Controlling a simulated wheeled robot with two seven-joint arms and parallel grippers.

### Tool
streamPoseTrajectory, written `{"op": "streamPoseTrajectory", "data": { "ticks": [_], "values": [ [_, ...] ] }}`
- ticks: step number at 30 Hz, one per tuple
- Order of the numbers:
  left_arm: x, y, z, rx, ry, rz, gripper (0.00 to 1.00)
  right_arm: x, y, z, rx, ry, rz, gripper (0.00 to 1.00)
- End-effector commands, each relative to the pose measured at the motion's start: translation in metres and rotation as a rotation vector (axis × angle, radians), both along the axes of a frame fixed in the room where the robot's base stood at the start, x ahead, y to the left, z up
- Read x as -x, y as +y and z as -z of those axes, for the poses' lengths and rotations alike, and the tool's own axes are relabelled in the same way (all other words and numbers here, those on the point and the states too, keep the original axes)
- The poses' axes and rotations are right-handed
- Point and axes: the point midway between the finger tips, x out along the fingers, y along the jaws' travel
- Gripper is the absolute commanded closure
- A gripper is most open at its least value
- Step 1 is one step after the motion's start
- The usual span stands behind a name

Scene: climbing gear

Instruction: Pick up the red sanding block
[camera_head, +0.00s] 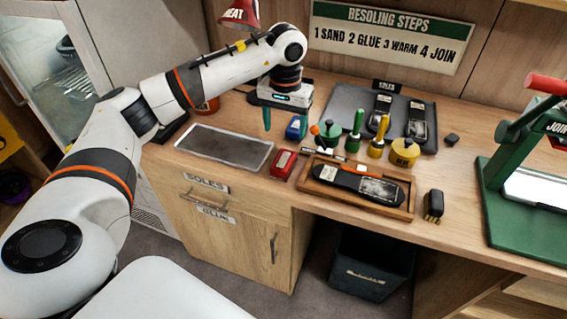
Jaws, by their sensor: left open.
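The red sanding block (283,164) lies on the wooden bench near its front edge, between a grey metal tray and a wooden tray. It has a pale label on top. My left gripper (285,124) hangs above the bench behind the block, pointing down. Its two teal fingers are apart and hold nothing. A blue block (296,127) shows between the fingers, close to the right one; I cannot tell how far below the fingertips it is. My right gripper is not in view.
The grey metal tray (197,153) is left of the block. The wooden tray (400,209) holding a dark shoe sole is right of it. Green and yellow tools and pots (404,152) stand behind. A green press (495,195) stands at the far right.

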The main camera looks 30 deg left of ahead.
Motion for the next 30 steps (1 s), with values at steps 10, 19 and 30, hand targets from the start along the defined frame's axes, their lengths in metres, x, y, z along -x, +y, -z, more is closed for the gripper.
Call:
{"op": "streamPoseTrajectory", "data": {
  "ticks": [10,19,30],
  "values": [
    [0.001,-0.001,0.054,0.003,0.003,0.001,0.29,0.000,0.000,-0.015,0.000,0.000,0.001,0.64],
    [0.007,-0.001,0.083,0.005,0.006,0.001,0.29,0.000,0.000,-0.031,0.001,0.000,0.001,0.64],
    [0.007,-0.001,0.112,0.005,0.000,0.001,0.29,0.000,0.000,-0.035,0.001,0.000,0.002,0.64]
  ]
}}
